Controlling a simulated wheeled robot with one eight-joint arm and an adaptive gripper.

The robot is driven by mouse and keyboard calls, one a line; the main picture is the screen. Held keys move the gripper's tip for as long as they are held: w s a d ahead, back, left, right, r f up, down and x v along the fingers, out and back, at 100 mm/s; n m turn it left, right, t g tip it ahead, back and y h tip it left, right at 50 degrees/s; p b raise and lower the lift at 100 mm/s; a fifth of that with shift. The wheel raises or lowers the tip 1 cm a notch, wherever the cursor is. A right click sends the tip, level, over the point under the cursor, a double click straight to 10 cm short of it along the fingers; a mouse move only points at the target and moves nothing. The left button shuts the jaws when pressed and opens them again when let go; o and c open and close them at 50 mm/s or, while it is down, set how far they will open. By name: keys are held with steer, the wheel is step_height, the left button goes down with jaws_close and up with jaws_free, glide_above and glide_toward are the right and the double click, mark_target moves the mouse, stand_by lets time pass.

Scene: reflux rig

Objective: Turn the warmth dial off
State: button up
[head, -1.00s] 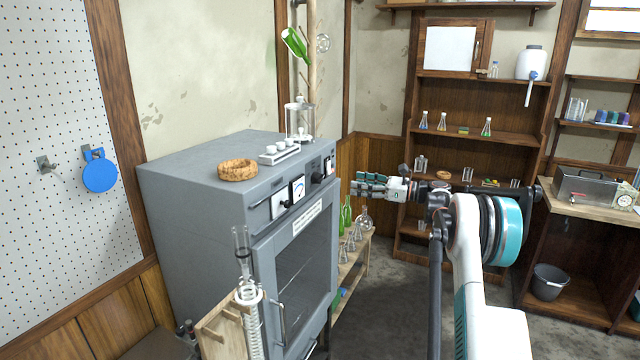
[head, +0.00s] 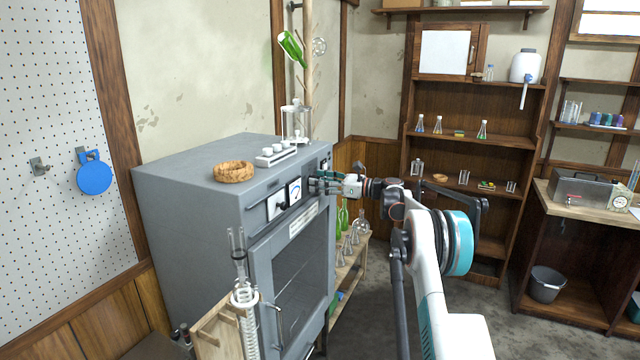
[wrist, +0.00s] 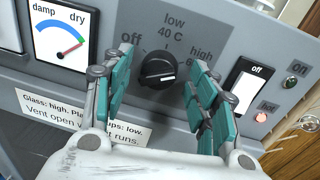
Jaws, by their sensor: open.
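The warmth dial (wrist: 158,68) is a round black knob on the grey cabinet's front panel in the wrist view. Its labels read "off" at left, "low 40 C" above and "high" at right, partly covered by a finger. A pale mark shows on the knob, but I cannot tell surely which label it points to. My gripper (wrist: 152,72) is open, with its teal-padded fingers on either side of the dial; contact is not clear. In the head view my gripper (head: 317,186) is at the panel and hides the dial.
The grey cabinet (head: 185,215) carries a basket (head: 234,172) and a white rack (head: 277,156) on top. A damp/dry gauge (wrist: 65,38) is left of the dial; a rocker switch (wrist: 244,90) and a pinkish "hot" lamp (wrist: 261,117) are right. Glassware stands on a low shelf below.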

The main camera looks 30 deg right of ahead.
steer(key=shift+w+a, duration=0.1)
steer(key=shift+c, duration=0.6)
steer(key=c, duration=1)
steer(key=shift+o, duration=0.2)
steer(key=shift+r, duration=0.1)
steer(key=shift+a+n+t+h, duration=0.15)
steer(key=shift+n+h, duration=0.3)
steer(key=shift+n, duration=3.2)
steer(key=shift+n+t+h, duration=0.2)
steer(key=shift+n+h, duration=0.3)
steer(key=shift+n, duration=3.2)
steer(key=shift+a+n+t+h, duration=0.15)
steer(key=shift+n+h, duration=0.3)
steer(key=shift+n, duration=3.2)
steer(key=shift+d, duration=0.1)
